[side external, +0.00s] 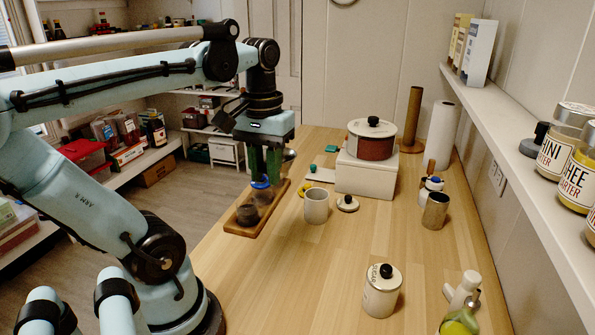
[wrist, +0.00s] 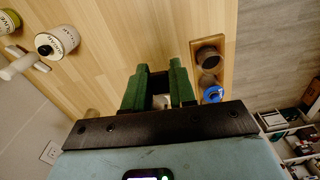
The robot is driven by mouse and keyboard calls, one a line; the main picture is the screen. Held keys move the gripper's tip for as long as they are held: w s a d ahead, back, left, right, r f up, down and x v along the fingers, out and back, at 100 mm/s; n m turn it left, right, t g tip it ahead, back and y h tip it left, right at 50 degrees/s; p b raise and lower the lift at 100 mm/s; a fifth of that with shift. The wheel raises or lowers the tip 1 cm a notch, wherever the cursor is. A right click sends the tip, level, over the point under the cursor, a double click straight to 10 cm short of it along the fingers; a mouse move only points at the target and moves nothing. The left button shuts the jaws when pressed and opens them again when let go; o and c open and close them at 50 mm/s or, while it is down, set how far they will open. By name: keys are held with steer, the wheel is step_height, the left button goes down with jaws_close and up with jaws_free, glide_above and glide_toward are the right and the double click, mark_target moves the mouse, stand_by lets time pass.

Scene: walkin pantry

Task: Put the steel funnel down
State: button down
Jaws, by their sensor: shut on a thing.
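My gripper (side external: 265,178) has green fingers and is above the counter, over the far end of a wooden tray (side external: 236,228). It is shut on the steel funnel (side external: 289,155), whose grey metal shows just right of the fingers in the side view. Most of the funnel is hidden by the fingers. In the wrist view my gripper (wrist: 160,80) has a small pale part of the funnel (wrist: 162,101) between the fingers. I cannot tell whether the funnel touches anything below.
The tray holds a dark cup (side external: 247,214) and a blue-topped jar (side external: 261,185). A white mug (side external: 316,206) stands close right of it. A lidded pot (side external: 371,140) sits on a white box (side external: 364,176). A sugar canister (side external: 381,293) stands in front. The counter's middle is clear.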

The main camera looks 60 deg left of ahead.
steer(key=shift+r, duration=0.1)
stand_by(0.3)
steer(key=w+d+f+n, duration=0.1)
steer(key=d+f, duration=0.3)
steer(key=d, duration=0.3)
steer(key=w+d+f, duration=0.1)
steer(key=d+f, duration=0.4)
steer(key=d, duration=0.1)
glide_above(297, 261)
step_height(297, 261, down, 7)
steer(key=shift+r, duration=0.2)
steer(key=shift+f, duration=2)
steer(key=shift+f, duration=0.1)
steer(key=c, duration=0.9)
jaws_free()
